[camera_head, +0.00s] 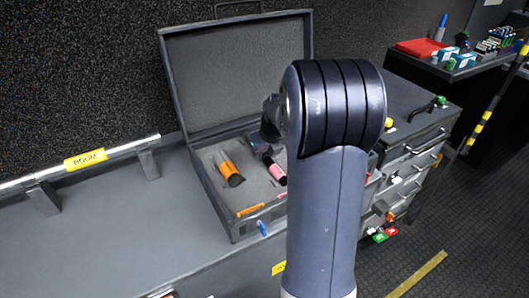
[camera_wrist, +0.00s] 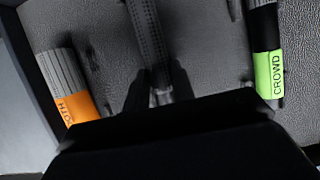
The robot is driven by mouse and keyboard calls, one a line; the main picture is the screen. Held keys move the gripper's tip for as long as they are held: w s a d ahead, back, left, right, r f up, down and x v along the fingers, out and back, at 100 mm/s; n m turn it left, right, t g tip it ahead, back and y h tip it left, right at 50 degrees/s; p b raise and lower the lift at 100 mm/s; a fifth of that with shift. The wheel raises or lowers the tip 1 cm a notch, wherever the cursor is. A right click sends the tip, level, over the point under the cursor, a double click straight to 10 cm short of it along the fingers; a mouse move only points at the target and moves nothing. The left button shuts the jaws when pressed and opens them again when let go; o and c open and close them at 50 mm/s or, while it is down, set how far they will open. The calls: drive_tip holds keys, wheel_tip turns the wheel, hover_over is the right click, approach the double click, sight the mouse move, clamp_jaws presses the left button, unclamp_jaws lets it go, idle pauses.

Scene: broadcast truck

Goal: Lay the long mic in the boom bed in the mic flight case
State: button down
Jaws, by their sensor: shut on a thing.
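In the wrist view my gripper (camera_wrist: 158,82) is shut on a long grey perforated mic (camera_wrist: 149,28), which runs up out of the picture between its fingers. It is over the grey foam of the mic flight case (camera_head: 234,224), which stands open on the counter in the head view. The boom bed cannot be made out, and I cannot tell whether the mic touches the foam. An orange-banded mic (camera_wrist: 76,105) lies to the left and a green-banded CROWD mic (camera_wrist: 269,72) to the right. My arm hides the gripper and the case's right side in the head view.
In the head view an orange-banded mic (camera_head: 229,169) and a pink-banded mic (camera_head: 274,171) lie in the foam. The raised lid (camera_head: 240,75) stands behind. A rail labelled BOOM (camera_head: 85,159) is at left. Drawers (camera_head: 415,155) stand at right. The counter's front left is clear.

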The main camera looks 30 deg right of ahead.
drive_tip(key=shift+f, duration=0.1)
drive_tip(key=c, duration=1.2)
unclamp_jaws()
drive_tip(key=p+v, duration=0.1)
drive_tip(key=v, duration=1.1)
